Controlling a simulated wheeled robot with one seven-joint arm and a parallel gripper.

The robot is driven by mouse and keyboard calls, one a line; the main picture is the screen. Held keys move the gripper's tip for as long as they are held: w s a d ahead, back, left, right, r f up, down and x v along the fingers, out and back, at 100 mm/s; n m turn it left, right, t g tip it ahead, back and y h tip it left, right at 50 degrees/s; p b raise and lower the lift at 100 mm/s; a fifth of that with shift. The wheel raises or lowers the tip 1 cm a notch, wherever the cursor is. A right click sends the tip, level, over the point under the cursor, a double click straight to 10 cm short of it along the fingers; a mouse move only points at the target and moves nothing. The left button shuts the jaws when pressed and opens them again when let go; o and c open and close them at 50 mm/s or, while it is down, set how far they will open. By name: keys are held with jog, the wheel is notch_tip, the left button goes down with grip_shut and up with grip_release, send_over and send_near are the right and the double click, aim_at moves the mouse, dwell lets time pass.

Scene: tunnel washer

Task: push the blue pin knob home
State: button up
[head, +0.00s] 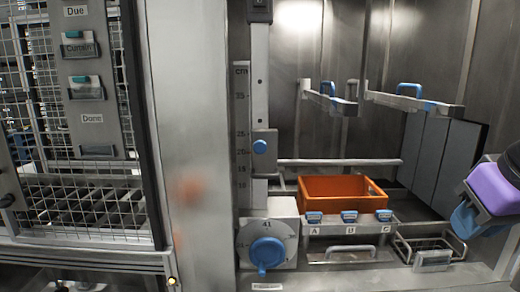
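A small round blue pin knob (259,146) sits on the grey slider block on the upright centimetre scale, left of centre in the head view. From this front angle I cannot tell how far it stands out from the block. My gripper (464,222), with a purple body and blue finger parts, is at the right edge. It is well to the right of the knob and lower in the picture, touching nothing that I can make out. The fingers overlap in this view, so their opening is hidden.
A blue dial knob (267,254) is below the scale. An orange crate (345,190) stands behind blue clips marked A, B, C. Two rails (400,98) with blue handles jut out above. A wire basket (430,249) is near my gripper. A mesh door (70,130) is at left.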

jog(key=shift+c, duration=1.3)
jog(key=shift+w+a+r, duration=0.2)
jog(key=shift+w+r, duration=0.05)
jog(key=shift+w, duration=0.05)
grip_shut()
jog(key=n+y, duration=0.4)
jog(key=n, duration=1.2)
send_near(263, 151)
jog(key=s+a+f, duration=0.2)
jog(key=a+f, duration=0.2)
jog(key=f, duration=0.2)
jog(key=shift+t, duration=0.4)
jog(key=shift+w+d+f, duration=0.1)
jog(key=shift+w, duration=0.9)
jog(key=shift+w+d+f, duration=0.1)
jog(key=shift+w+d, duration=0.05)
jog(key=shift+w, duration=0.9)
